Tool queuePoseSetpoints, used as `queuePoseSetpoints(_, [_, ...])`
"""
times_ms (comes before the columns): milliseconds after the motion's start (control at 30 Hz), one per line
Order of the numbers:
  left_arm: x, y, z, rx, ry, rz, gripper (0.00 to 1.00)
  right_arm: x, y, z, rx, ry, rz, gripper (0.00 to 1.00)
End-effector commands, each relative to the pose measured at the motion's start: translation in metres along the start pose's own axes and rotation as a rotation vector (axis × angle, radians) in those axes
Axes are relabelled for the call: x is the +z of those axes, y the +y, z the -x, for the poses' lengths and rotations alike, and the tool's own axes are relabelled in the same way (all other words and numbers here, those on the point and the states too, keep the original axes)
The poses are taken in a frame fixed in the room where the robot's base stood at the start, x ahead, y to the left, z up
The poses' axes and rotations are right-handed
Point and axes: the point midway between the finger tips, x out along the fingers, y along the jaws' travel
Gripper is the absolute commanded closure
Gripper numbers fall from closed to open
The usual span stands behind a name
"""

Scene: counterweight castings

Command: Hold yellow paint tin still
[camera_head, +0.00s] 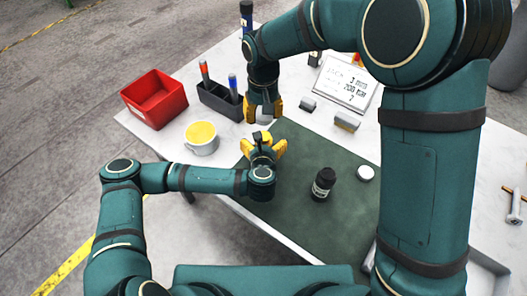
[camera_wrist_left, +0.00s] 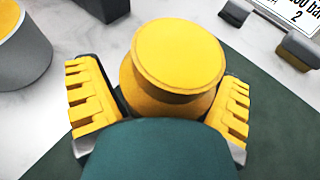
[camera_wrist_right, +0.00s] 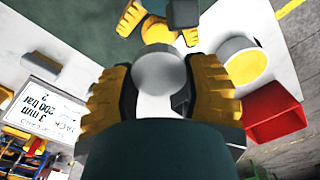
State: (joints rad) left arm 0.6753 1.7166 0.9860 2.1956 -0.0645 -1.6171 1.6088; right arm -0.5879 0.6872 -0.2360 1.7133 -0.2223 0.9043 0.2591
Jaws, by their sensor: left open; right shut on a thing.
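A round yellow tin (camera_wrist_left: 178,55) with a wide flat top stands between the fingers of my left gripper (camera_wrist_left: 158,105). The fingers are open on both sides of it, and small gaps seem to show. In the head view the left gripper (camera_head: 263,150) is over the mat's left edge, with the yellow tin (camera_head: 262,138) partly hidden. My right gripper (camera_head: 264,108) is just behind and above, pointing down. In the right wrist view the right gripper (camera_wrist_right: 160,95) is shut on a grey round-ended piece (camera_wrist_right: 158,72). The piece's lower part is hard to make out.
A pale tub with a yellow top (camera_head: 201,138) stands left, near a red bin (camera_head: 155,98) and a dark marker holder (camera_head: 220,100). Grey blocks (camera_head: 347,122) lie before a sign (camera_head: 345,82).

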Motion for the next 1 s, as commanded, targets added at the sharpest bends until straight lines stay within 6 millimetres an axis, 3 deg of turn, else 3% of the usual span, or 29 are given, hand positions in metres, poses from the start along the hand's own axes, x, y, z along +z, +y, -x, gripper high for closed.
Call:
queuePoseSetpoints(300, [0.0,0.0,-0.002,0.0,0.0,0.0,0.08,0.0,0.0,0.0,0.0,0.0,0.0,0.63])
queuePoseSetpoints(367, [0.0,0.0,-0.001,0.0,0.0,0.0,0.27,0.0,0.0,0.0,0.0,0.0,0.0,0.63])
queuePoseSetpoints(500, [0.0,0.0,-0.001,0.0,0.0,0.0,0.76,0.0,0.0,0.0,0.0,0.0,0.0,0.63])
queuePoseSetpoints(567, [0.0,0.0,-0.001,0.0,0.0,0.0,0.95,0.0,0.0,0.0,0.0,0.0,0.0,0.63])
queuePoseSetpoints(833, [0.0,0.0,-0.001,0.0,-0.001,0.0,0.96,0.0,0.0,-0.004,0.0,-0.003,0.0,0.63])
queuePoseSetpoints(1000, [0.001,0.0,-0.001,0.0,-0.001,0.0,0.96,0.001,0.0,-0.025,-0.001,-0.012,0.0,0.63])
